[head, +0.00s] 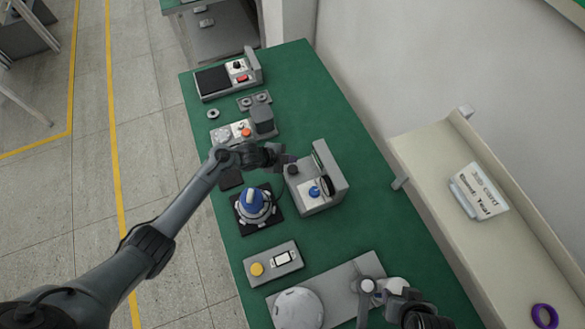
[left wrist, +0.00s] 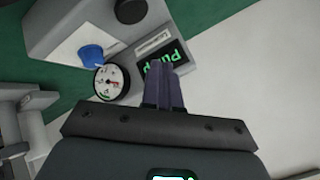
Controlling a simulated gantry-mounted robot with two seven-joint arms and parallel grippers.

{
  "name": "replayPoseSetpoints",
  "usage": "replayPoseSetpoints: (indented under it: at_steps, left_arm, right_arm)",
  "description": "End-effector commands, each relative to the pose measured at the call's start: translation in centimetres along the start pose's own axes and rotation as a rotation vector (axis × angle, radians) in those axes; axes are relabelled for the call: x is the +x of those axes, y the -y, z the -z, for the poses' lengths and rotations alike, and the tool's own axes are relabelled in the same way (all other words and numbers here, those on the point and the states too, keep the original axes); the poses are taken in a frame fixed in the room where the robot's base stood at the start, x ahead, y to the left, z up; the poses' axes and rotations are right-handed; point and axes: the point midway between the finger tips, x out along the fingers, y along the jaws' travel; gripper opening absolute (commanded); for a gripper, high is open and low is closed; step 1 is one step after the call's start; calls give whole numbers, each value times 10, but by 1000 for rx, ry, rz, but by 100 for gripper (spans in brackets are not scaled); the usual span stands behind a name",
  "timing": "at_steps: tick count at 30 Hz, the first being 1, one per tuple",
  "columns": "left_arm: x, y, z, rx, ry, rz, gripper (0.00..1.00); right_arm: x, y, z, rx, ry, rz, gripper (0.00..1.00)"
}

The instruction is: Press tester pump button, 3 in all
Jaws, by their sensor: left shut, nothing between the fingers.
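The grey tester (head: 318,197) stands on the green bench right of centre, with a blue button (head: 314,191) on its white panel. The left wrist view also shows the blue button (left wrist: 92,55), a round gauge (left wrist: 112,82) and a dark display (left wrist: 172,60) with green letters, partly covered by my fingers. My left gripper (head: 286,159) is at the tester's upper left corner, near a black knob. In the wrist view its closed, empty fingers (left wrist: 164,80) overlap the display; contact cannot be judged. My right gripper (head: 412,312) shows only partly at the bottom edge.
A blue-topped part (head: 254,203) on a black pad stands left of the tester. A yellow-button box (head: 272,263) and a white round housing (head: 298,308) lie nearer. Another device (head: 228,77) is at the far end. A beige shelf (head: 480,230) runs along the right.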

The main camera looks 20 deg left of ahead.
Motion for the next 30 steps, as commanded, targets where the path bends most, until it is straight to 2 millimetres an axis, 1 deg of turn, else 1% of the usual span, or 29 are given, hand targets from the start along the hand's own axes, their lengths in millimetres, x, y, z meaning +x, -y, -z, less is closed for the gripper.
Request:
replayPoseSetpoints:
  at_steps: [23,27,30]
  left_arm:
    - [0,0,0,-6,-1,1,0]
    - [2,2,6,-71,-28,23,0]
    - [-2,4,15,-87,-39,24,0]
  right_arm:
    - [0,1,0,3,-1,2,43]
    - [-2,0,0,-1,0,-1,43]
    - [-13,-1,4,-3,3,-3,43]
